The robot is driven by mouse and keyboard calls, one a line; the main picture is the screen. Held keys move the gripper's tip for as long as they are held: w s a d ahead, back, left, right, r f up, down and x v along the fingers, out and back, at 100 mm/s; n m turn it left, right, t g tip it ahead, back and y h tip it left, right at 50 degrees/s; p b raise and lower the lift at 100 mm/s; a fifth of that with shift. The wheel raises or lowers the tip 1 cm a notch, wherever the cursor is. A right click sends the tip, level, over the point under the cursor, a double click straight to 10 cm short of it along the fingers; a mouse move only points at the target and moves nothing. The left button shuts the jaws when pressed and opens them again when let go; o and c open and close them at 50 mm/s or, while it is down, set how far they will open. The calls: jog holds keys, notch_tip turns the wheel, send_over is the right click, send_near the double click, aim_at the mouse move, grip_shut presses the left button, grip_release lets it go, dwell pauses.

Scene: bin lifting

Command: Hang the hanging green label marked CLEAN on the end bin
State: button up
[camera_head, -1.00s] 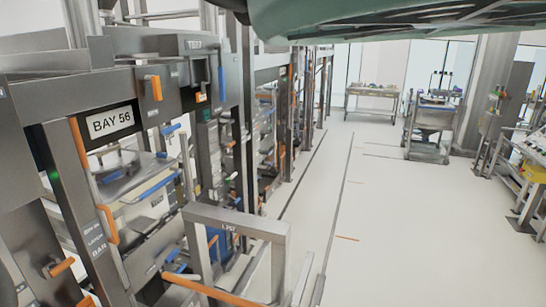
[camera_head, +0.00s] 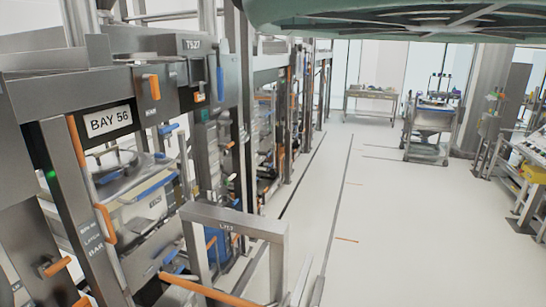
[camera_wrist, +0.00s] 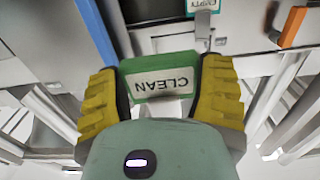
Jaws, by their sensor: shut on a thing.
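The green label marked CLEAN (camera_wrist: 163,77) sits between the two yellow fingers of my gripper (camera_wrist: 162,95) in the wrist view. Its text appears upside down there. My gripper is shut on it. Just beyond the label is a grey metal hook or tab (camera_wrist: 203,28) with another label (camera_wrist: 207,5) at the top edge, partly cut off. The gripper and the label do not show in the head view. I cannot tell which bin is the end bin.
A steel rack with a BAY 56 sign (camera_head: 109,122) fills the left, with orange handles and bins. A metal frame (camera_head: 232,222) stands in front. The pale floor (camera_head: 400,220) on the right is open. A cart (camera_head: 430,125) stands farther back.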

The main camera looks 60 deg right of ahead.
jog(key=shift+p+v, duration=1.4)
jog(key=shift+p, duration=0.3)
jog(key=shift+p+v, duration=0.9)
jog(key=shift+p, duration=0.1)
